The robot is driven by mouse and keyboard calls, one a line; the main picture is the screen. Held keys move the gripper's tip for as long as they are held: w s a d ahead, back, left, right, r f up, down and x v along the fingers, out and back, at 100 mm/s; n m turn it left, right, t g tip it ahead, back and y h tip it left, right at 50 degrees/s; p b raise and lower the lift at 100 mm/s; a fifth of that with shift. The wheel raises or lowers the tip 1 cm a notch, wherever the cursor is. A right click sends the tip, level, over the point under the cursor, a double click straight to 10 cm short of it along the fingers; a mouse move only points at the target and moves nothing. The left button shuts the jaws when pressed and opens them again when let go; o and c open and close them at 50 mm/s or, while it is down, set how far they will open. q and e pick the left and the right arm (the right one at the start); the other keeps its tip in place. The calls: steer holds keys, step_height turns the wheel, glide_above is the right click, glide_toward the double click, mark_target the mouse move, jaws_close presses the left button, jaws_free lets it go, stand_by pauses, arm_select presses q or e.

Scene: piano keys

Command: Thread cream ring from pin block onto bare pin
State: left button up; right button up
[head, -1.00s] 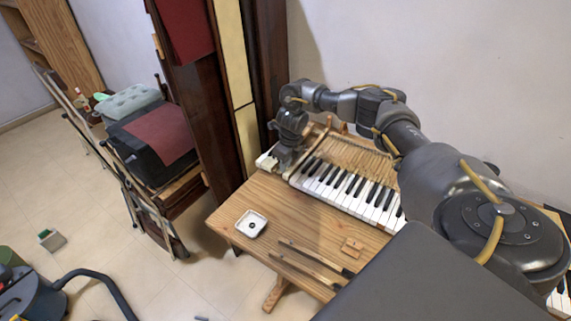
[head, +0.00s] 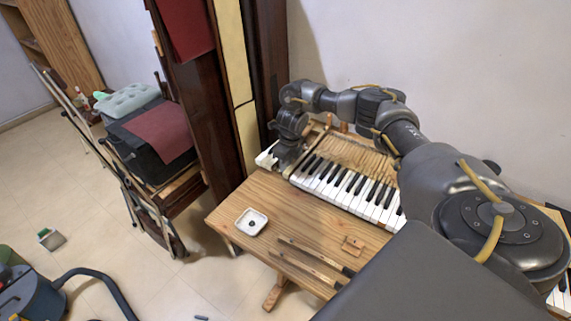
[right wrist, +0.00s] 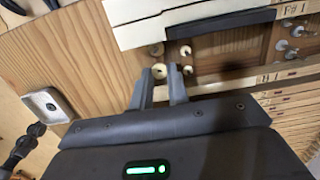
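My right gripper (right wrist: 160,73) has its two fingers apart. A small cream ring (right wrist: 159,71) shows between the fingertips, with gaps at its sides; I cannot tell whether it is level with the tips. Other small round pieces are close by: one above (right wrist: 157,50), one at upper right (right wrist: 185,50) and one just right of the right fingertip (right wrist: 188,70). Metal pins (right wrist: 282,46) stand at the right. I cannot tell which pin is bare. In the head view, the right gripper (head: 279,162) is low at the keyboard's left end and hides the rings. The left gripper is not in view.
White and black keys (head: 345,190) run along the back of the wooden table (head: 235,205). A dark gap (right wrist: 230,45) lies beside the rings.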

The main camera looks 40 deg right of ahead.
steer(key=shift+f+b, duration=0.3)
steer(key=shift+f, duration=0.15)
steer(key=shift+o, duration=1.2)
steer(key=shift+r, duration=0.15)
steer(key=shift+r+p, duration=0.9)
steer(key=shift+r, duration=0.15)
steer(key=o, duration=0.6)
steer(key=shift+c, duration=0.2)
